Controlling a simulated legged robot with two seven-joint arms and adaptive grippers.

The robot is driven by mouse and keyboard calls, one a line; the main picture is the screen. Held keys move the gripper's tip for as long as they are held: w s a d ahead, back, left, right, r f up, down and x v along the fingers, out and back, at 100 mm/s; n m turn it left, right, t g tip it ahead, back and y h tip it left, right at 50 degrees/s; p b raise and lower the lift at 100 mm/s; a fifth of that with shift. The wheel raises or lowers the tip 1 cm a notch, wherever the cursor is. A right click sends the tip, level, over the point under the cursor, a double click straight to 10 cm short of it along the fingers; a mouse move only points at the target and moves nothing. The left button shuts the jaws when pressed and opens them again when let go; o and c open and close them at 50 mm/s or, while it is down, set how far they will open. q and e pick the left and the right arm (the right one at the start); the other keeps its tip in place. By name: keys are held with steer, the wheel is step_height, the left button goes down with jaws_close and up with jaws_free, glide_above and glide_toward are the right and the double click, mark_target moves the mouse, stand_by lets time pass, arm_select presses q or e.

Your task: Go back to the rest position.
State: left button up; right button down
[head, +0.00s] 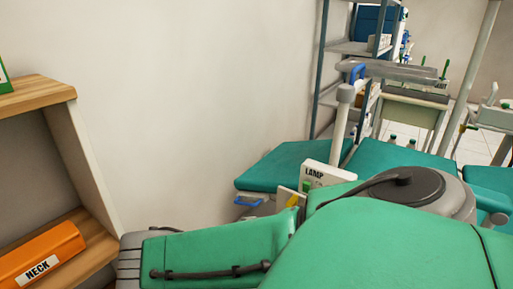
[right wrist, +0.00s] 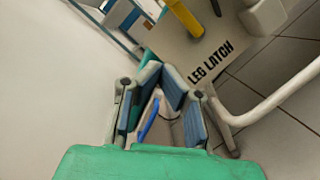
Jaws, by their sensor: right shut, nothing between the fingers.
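My right gripper (right wrist: 163,75) shows in the right wrist view. Its two fingers with blue-grey pads lean together at the tips, shut and empty. A blue handle (right wrist: 149,120) shows in the gap between the fingers, lower down. Beyond the fingertips is a pale panel marked LEG LATCH (right wrist: 190,48) with a yellow handle (right wrist: 184,16). I cannot make out the right gripper in the head view. Large green covers, apparently of my own arm, fill the bottom of the head view and hide what lies behind them. My left gripper is not in view.
Teal cushions (head: 388,159) lie behind the green covers, with a LAMP sign (head: 316,174) close by. A wooden shelf (head: 36,94) with an orange NECK box (head: 40,255) stands at left. A metal rack (head: 322,66) stands behind. The wall between them is bare.

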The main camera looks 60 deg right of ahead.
steer(key=shift+d+f, duration=0.2)
steer(key=shift+a+r, duration=0.15)
steer(key=shift+a, duration=0.1)
steer(key=s+a+f+m+g+y, duration=0.1)
steer(key=s+a+f+y, duration=0.1)
steer(key=s+f+y, duration=0.4)
steer(key=s+a+f+y, duration=0.3)
steer(key=s+y, duration=0.1)
steer(key=s, duration=0.3)
steer(key=s+a+t+y, duration=0.3)
steer(key=a+y, duration=0.3)
steer(key=a, duration=0.7)
steer(key=w+a+r+m+t+y, duration=0.15)
steer(key=a+r+t, duration=0.4)
steer(key=a, duration=0.55)
step_height(320, 180, up, 15)
steer(key=p, duration=1.4)
steer(key=shift+y, duration=0.45)
